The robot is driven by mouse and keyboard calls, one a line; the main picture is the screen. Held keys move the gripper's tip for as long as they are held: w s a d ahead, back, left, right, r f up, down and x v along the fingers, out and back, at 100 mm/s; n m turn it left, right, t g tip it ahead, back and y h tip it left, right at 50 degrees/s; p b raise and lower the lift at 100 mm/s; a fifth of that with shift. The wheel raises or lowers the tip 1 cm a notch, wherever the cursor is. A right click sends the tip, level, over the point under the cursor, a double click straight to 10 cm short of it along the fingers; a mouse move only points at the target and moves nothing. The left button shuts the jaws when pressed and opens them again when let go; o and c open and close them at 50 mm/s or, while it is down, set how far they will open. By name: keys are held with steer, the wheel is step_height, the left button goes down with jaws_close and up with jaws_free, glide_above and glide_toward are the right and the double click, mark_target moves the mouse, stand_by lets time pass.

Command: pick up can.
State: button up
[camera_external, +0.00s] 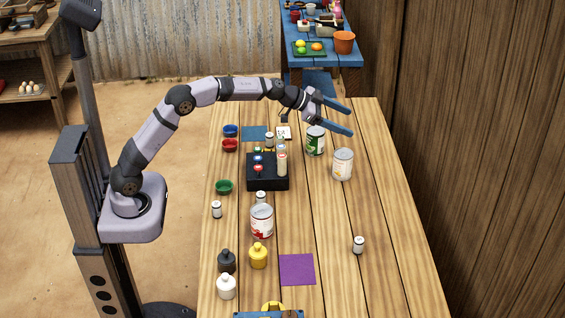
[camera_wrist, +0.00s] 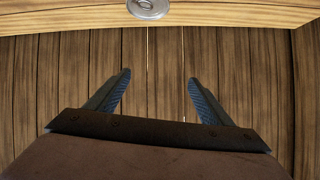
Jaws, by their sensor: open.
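Three larger cans stand upright on the wooden table: a green-labelled can (camera_external: 316,141), a white can (camera_external: 343,164) and a red-and-white can (camera_external: 262,221). The task does not say which can. My gripper (camera_external: 350,121) is open and empty, above the far part of the table near the green can, its fingers pointing right. In the wrist view my gripper (camera_wrist: 159,82) has its fingers apart with only brown planks between them. A round metal can top (camera_wrist: 148,8) is cut by that view's upper edge, beyond the fingertips; I cannot tell which can it is.
Small jars (camera_external: 358,244), bowls (camera_external: 224,187), bottles (camera_external: 258,256) and a purple square (camera_external: 297,270) are spread about. The table's right side (camera_external: 400,220) is mostly clear, with a plank wall (camera_external: 480,150) beyond.

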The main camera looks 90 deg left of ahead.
steer(key=h, duration=0.1)
glide_above(309, 134)
steer(key=w+d, duration=0.1)
steer(key=w, duration=0.1)
steer(key=shift+g, duration=0.3)
step_height(309, 134, down, 7)
steer(key=shift+w+d+r, duration=0.15)
steer(key=s+a+f+m+t+h+b, duration=0.1)
steer(key=s+a+f+h+b, duration=0.2)
steer(key=s+a, duration=0.4)
steer(key=shift+y, duration=0.3)
steer(key=shift+w+d+f+p, duration=1.7)
steer(key=shift+w+f+p, duration=0.15)
steer(key=shift+w+p, duration=0.2)
steer(key=shift+w+d+f+t, duration=0.1)
steer(key=shift+w+f+t, duration=0.2)
steer(key=shift+w, duration=0.2)
steer(key=c, duration=1.6)
steer(key=shift+r+b, duration=0.85)
steer(key=shift+r, duration=4.25)
